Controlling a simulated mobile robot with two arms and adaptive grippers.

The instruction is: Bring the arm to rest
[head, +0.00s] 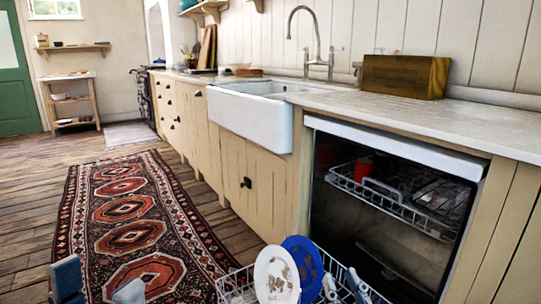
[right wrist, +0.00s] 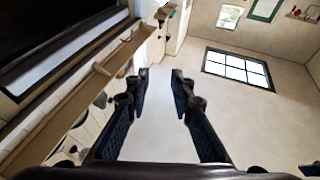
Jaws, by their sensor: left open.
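My left gripper (head: 98,287) shows at the bottom left of the head view, above the patterned rug. Its two blue-grey fingers are apart, with nothing seen between them. My right gripper (right wrist: 160,80) fills the lower middle of the right wrist view. Its dark fingers are spread and the gap between them is empty.
The dishwasher (head: 390,215) stands open at the right. Its pulled-out lower rack (head: 235,287) holds a white plate (head: 275,278) and a blue plate (head: 302,262). A red mug (head: 364,170) is in the upper rack. The rug (head: 130,236) lies along the cabinets, with bare floor beside it.

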